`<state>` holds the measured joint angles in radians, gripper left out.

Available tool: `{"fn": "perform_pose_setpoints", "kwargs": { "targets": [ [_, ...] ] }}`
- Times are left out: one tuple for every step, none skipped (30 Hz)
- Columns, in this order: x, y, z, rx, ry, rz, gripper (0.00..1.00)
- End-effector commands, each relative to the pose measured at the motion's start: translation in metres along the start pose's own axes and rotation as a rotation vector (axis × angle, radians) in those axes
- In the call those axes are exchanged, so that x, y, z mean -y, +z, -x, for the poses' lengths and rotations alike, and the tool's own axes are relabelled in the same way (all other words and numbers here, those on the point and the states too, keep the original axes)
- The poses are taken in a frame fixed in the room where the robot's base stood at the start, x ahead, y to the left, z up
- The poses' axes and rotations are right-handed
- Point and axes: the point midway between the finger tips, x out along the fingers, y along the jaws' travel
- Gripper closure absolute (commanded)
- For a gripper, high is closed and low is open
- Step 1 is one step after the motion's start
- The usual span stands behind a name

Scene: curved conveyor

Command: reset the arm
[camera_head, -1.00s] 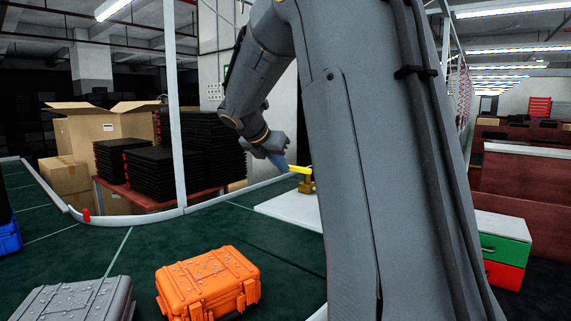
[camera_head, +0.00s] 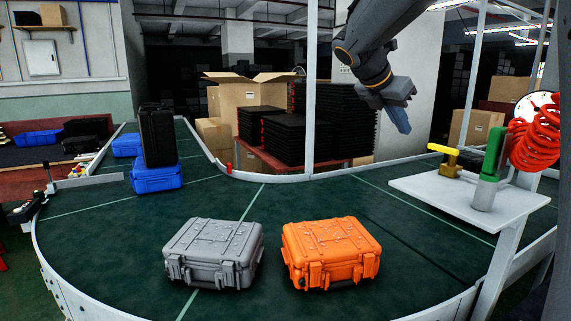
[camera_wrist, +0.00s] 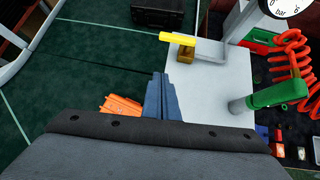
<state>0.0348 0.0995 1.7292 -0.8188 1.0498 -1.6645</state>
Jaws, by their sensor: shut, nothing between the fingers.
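My gripper (camera_head: 399,117) is at the upper right in the head view, raised in the air above the conveyor. Its blue-grey fingers are together and empty, pointing down. In the wrist view the closed fingers (camera_wrist: 162,97) show at the centre, over the edge of the white side shelf (camera_wrist: 215,85). My gripper touches nothing that I can see.
A grey case (camera_head: 213,252) and an orange case (camera_head: 331,252) lie on the curved green conveyor (camera_head: 110,260). A black case (camera_head: 158,135) stands on a blue case (camera_head: 156,175). The shelf holds a yellow-handled valve (camera_head: 446,160) and a green-topped post (camera_head: 489,170), near a red coiled hose (camera_head: 535,135).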

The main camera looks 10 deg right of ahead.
Motion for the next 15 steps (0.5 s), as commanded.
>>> {"fn": "perform_pose_setpoints", "kwargs": {
  "targets": [
    [0.001,-0.017,-0.006,-0.031,0.006,-0.043,1.0],
    [0.002,-0.029,-0.01,-0.055,0.011,-0.083,1.0],
    [0.004,-0.05,-0.016,-0.095,0.017,-0.148,1.0],
    [0.006,-0.067,-0.02,-0.13,0.019,-0.207,1.0],
    [0.009,-0.086,-0.025,-0.168,0.019,-0.273,1.0],
    [0.013,-0.112,-0.03,-0.22,0.014,-0.368,1.0],
    [0.016,-0.132,-0.034,-0.261,0.006,-0.444,1.0],
    [0.021,-0.152,-0.037,-0.3,-0.006,-0.522,1.0],
    [0.026,-0.177,-0.04,-0.35,-0.026,-0.626,1.0],
    [0.032,-0.195,-0.043,-0.385,-0.045,-0.706,1.0],
    [0.037,-0.213,-0.044,-0.419,-0.068,-0.787,1.0],
    [0.045,-0.237,-0.046,-0.462,-0.103,-0.897,1.0],
    [0.051,-0.254,-0.046,-0.491,-0.132,-0.98,1.0],
    [0.058,-0.27,-0.047,-0.518,-0.164,-1.063,1.0],
    [0.067,-0.29,-0.048,-0.548,-0.209,-1.171,1.0]
  ]
}}
